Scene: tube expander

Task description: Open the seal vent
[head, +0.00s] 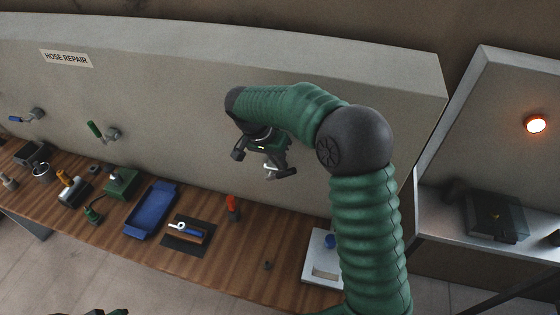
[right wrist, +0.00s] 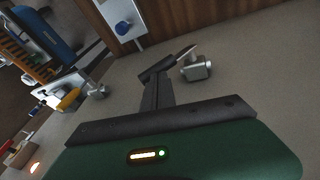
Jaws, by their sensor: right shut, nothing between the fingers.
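A small grey wall fitting with a thin pale lever, likely the seal vent (head: 284,173), sticks out of the grey panel. It also shows in the right wrist view (right wrist: 197,71), just right of my fingertips. My right gripper (head: 262,157) is shut and empty, close beside this fitting; I cannot tell whether they touch. In the right wrist view its dark fingers (right wrist: 156,72) point up toward the lever. Only a dark and green sliver of my left side shows at the bottom edge of the head view.
Wall valves with a green handle (head: 95,129) and a blue handle (head: 20,119) are further left. The wooden bench (head: 225,256) below holds a blue tray (head: 150,209), a red-topped item (head: 232,204) and a white plate (head: 320,255). An orange lamp (head: 536,124) glows at right.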

